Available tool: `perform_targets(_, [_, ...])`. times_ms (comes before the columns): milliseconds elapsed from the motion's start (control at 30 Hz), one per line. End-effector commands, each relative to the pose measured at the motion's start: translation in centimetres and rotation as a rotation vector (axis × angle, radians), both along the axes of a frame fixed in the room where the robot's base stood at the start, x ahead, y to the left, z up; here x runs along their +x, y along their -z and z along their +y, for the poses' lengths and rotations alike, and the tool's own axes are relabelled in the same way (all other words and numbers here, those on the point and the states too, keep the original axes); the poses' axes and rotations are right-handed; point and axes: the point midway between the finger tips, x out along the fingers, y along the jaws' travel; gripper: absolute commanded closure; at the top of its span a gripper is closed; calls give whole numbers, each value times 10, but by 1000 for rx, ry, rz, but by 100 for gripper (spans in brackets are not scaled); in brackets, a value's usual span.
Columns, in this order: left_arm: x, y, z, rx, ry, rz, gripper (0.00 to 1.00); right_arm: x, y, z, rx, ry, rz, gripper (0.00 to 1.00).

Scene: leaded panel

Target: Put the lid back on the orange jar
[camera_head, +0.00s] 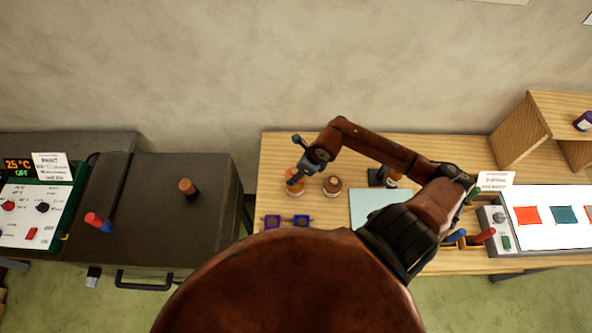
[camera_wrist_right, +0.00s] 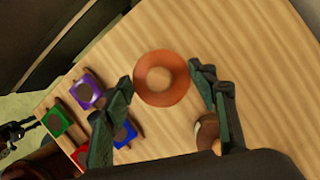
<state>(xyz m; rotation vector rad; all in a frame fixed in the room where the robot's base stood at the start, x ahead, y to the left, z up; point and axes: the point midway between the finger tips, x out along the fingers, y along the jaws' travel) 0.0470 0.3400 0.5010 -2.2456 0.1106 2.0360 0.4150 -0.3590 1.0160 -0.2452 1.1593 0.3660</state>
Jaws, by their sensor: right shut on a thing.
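The orange jar (camera_head: 295,188) is at the left part of the wooden table. From above, in the right wrist view, it is a round orange shape (camera_wrist_right: 146,92) with a brown disc (camera_wrist_right: 159,78) at its centre. I cannot tell whether that disc is a lid or the jar's mouth. My left gripper is not in view.
A brown-topped jar (camera_head: 332,186) stands close to the right of the orange one. A pale mat (camera_head: 368,208) lies further right. Purple (camera_head: 272,221) and blue (camera_head: 301,221) blocks are near the front edge. An orange-brown cylinder (camera_head: 188,187) stands on the dark cabinet (camera_head: 150,225).

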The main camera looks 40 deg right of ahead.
Motion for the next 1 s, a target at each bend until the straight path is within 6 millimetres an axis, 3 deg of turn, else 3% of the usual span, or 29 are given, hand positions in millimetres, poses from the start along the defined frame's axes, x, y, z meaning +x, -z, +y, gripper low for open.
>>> perform_targets(267, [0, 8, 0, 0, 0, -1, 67, 0, 13, 0, 1, 5, 1, 71])
perform_targets(733, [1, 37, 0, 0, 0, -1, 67, 0, 57, 0, -1, 2, 3, 71])
perform_targets(1000, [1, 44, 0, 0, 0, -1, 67, 0, 65, 0, 0, 3, 2, 71])
